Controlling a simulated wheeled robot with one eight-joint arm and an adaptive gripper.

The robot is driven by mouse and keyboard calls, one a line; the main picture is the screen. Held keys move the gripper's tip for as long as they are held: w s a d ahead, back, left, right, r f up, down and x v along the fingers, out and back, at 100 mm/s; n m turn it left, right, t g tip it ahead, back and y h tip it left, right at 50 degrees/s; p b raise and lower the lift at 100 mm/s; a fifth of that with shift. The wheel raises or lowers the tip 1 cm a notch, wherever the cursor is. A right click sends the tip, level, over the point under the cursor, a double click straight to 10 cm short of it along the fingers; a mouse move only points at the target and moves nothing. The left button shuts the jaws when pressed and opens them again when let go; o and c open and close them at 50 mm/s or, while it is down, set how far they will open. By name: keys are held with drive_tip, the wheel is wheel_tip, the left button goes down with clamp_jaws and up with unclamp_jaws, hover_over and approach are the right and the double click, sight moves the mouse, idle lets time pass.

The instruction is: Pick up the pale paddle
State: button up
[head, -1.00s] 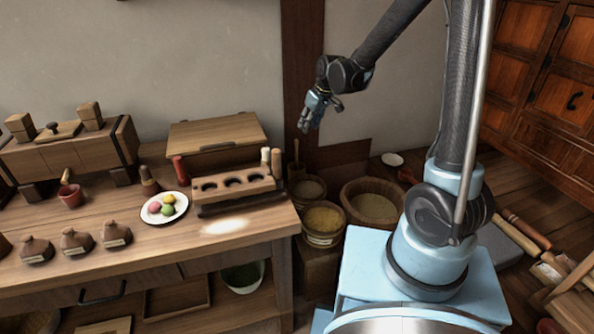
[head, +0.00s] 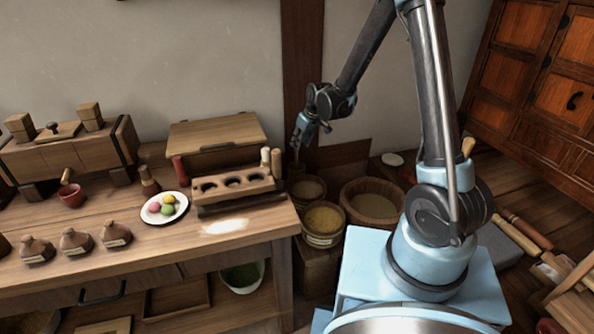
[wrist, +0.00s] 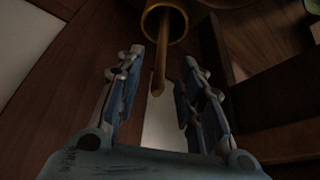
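A slim wooden stick, likely the pale paddle (wrist: 158,75), stands in a small wooden cup (wrist: 172,12) in the wrist view; its lower part is hidden inside the cup. I see no clear contact.
The workbench (head: 100,212) holds a block with round hollows (head: 234,186) and a plate of coloured balls (head: 151,216). A tub of yellow grain (head: 323,222) and a wider tub (head: 371,205) stand right of the bench. A dark wall post (head: 302,60) rises close behind my gripper.

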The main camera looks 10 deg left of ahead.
hover_over(296, 168)
drive_tip(key=shift+w+f, duration=0.25)
drive_tip(key=shift+f, duration=1.45)
drive_tip(key=shift+w+f, duration=0.2)
drive_tip(key=shift+f, duration=1.45)
clamp_jaws()
